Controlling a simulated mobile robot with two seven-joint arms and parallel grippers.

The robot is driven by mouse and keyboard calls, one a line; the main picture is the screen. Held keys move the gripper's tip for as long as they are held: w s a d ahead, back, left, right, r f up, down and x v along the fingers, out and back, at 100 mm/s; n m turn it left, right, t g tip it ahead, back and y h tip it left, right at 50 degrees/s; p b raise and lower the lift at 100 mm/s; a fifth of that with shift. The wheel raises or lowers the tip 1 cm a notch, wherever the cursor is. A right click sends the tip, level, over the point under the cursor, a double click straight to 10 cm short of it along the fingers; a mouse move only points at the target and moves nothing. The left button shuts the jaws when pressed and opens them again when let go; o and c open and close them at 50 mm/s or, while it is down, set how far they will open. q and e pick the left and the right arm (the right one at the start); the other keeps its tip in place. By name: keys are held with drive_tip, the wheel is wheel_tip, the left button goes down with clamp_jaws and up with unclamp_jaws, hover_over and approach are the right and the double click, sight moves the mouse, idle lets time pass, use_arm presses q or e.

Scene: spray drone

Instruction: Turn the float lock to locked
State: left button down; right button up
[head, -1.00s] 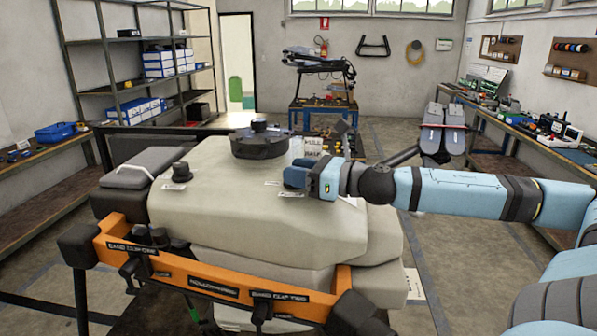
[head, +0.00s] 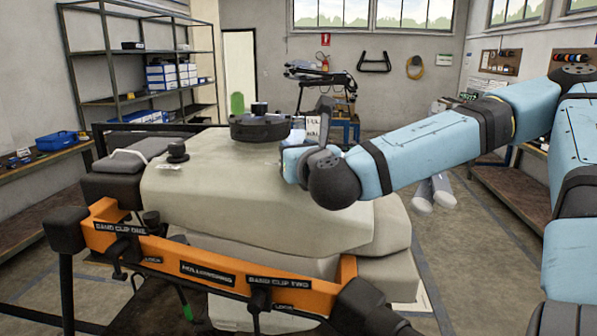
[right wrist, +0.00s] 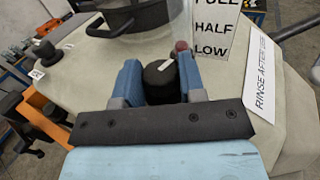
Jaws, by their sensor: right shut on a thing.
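The float lock looks to be the black round knob (right wrist: 160,84) with a small white mark, on the beige tank (head: 250,195). In the right wrist view it sits between the two blue fingers of my right gripper (right wrist: 160,66), which is shut on it. In the head view my right gripper (head: 294,162) is at the tank's top right, and its own body hides the knob. I cannot read which setting the white mark points to. My left gripper is not in view.
A black lid (head: 260,128) and a smaller black cap (head: 177,151) stand on the tank top. A FULL, HALF, LOW label (right wrist: 214,30) stands close beside the fingers, with a red ball (right wrist: 182,46) near it. An orange bar (head: 205,270) crosses the front.

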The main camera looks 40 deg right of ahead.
drive_tip(key=m+g+h+b, duration=0.1)
drive_tip(key=h+b, duration=0.1)
drive_tip(key=m+g+h+b, duration=0.4)
drive_tip(key=b, duration=0.1)
drive_tip(key=shift+w+a+f+h, duration=0.2)
drive_tip(key=shift+a+f+h, duration=0.05)
drive_tip(key=shift+h, duration=0.05)
drive_tip(key=m+g+h+b, duration=0.2)
drive_tip(key=m+g, duration=0.1)
drive_tip(key=shift+r+g, duration=0.15)
drive_tip(key=shift+g, duration=0.25)
use_arm(q)
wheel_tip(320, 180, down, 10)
drive_tip(key=b, duration=0.1)
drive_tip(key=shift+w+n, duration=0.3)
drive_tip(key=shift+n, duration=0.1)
use_arm(e)
drive_tip(key=shift+w+r+m+g+h, duration=0.1)
drive_tip(key=shift+m+g+h, duration=0.35)
drive_tip(key=shift+g, duration=0.25)
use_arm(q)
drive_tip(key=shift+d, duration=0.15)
use_arm(e)
drive_tip(key=shift+m+g, duration=0.25)
drive_tip(key=shift+g, duration=0.05)
drive_tip(key=o, duration=0.7)
drive_tip(key=shift+c, duration=0.2)
drive_tip(key=shift+d, duration=0.1)
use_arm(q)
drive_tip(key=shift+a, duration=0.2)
